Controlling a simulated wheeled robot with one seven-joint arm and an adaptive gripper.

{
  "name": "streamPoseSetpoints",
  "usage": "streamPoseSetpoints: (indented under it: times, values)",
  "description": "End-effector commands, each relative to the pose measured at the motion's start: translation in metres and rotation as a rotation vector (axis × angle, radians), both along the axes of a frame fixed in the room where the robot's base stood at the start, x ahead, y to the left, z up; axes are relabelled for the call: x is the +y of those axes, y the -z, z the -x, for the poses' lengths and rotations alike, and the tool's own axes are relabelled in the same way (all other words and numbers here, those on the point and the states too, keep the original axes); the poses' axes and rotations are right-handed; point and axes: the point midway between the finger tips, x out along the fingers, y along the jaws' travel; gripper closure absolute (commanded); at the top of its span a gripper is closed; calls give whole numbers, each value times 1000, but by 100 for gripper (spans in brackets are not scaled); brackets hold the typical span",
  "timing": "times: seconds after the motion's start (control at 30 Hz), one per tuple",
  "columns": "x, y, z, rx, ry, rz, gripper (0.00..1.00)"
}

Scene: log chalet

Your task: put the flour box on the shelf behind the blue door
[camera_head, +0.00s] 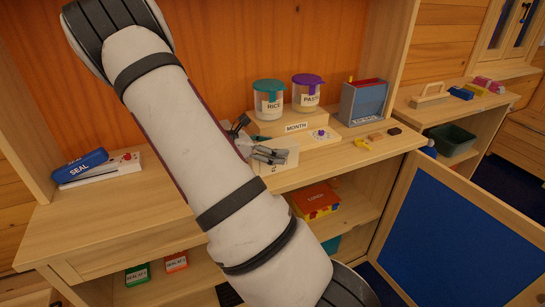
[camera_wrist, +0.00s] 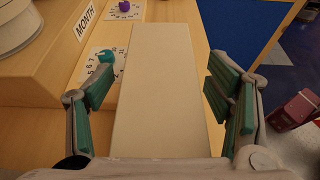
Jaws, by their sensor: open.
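The flour box (camera_wrist: 158,95) is a pale cream box seen from above in the wrist view. It stands on the counter, and part of its lettering shows in the head view (camera_head: 283,168). My gripper (camera_wrist: 160,88) is open, with one green-padded finger on each side of the box. Whether the pads touch it is unclear. In the head view my gripper (camera_head: 268,154) is at the box's top. The blue door (camera_head: 455,240) stands open at the right.
Rice (camera_head: 268,103) and pasta (camera_head: 306,95) jars stand on a wooden riser (camera_head: 262,127) behind the box. A grey-blue holder (camera_head: 362,103) and small items lie to the right. Shelf room shows right of the lunch box.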

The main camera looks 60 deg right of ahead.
Motion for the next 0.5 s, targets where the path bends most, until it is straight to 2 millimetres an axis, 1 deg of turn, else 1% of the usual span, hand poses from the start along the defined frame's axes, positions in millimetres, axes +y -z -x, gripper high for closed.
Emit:
streamPoseSetpoints:
  times: [0.07,0.1,0.17,0.2,0.37,0.4,0.43,0.5]
  values:
    - [0,0,0,0,0,0,27]
    - [0,0,0,0,0,0,29]
    - [0,0,0,0,0,0,43]
    - [0,0,0,0,0,0,52]
    - [0,0,0,0,0,0,88]
    - [0,0,0,0,0,0,97]
    - [0,-1,0,0,0,1,100]
    - [0,-1,0,0,0,1,100]
